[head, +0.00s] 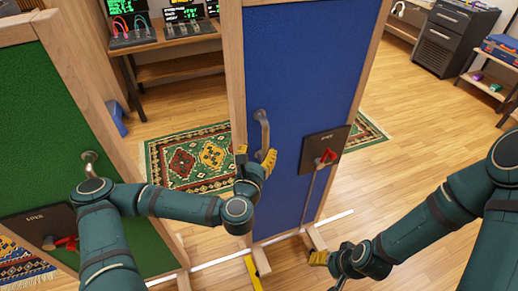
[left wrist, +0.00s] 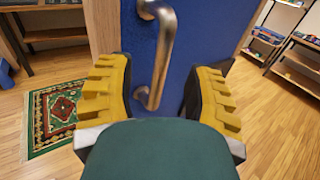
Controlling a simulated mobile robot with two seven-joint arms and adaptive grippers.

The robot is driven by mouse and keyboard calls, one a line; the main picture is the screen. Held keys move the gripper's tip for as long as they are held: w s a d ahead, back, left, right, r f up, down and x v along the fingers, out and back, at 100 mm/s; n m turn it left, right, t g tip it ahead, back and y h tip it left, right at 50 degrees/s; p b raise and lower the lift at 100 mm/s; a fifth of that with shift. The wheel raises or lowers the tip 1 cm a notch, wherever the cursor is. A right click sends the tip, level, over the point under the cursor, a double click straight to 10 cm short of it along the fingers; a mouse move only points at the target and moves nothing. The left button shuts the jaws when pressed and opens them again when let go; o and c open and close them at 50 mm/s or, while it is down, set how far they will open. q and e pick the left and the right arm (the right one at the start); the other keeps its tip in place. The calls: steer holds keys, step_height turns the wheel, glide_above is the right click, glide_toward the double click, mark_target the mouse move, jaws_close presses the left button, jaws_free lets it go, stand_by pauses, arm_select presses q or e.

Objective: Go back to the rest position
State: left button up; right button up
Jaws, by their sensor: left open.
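My left gripper (head: 256,160) is open at the blue door panel (head: 300,75), close to its metal handle (head: 262,128). In the left wrist view the open gripper (left wrist: 160,100) has its yellow-padded fingers apart on either side, with the handle (left wrist: 160,55) standing between and beyond them. Whether any finger touches the handle is not clear. My right gripper (head: 335,266) is low at the bottom, to the right of the blue panel, near the floor in the picture. It is partly cut off and nothing is seen in it.
A green panel (head: 40,120) with a handle and a red-levered lock plate stands at the left. The blue panel has a black plate with a red lever (head: 326,156). A patterned rug (head: 185,160) lies behind. A desk and dark cabinet (head: 455,38) stand farther back. Wood floor is clear at right.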

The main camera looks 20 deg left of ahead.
stand_by(0.3)
arm_select(q)
steer(key=s+d+f+m+g+h, duration=0.45)
steer(key=d+f+m, duration=0.25)
steer(key=m, duration=0.3)
steer(key=s+d+f+m+g+h, duration=0.45)
steer(key=d+f+m, duration=0.3)
steer(key=m, duration=0.25)
steer(key=s+a+f+m+g+y, duration=0.4)
steer(key=s+a+f+m+g, duration=0.3)
steer(key=a+m, duration=0.3)
steer(key=m, duration=0.4)
steer(key=shift+s+a+f+m, duration=0.15)
steer(key=shift+s+f+m, duration=0.2)
steer(key=shift+s+m, duration=0.05)
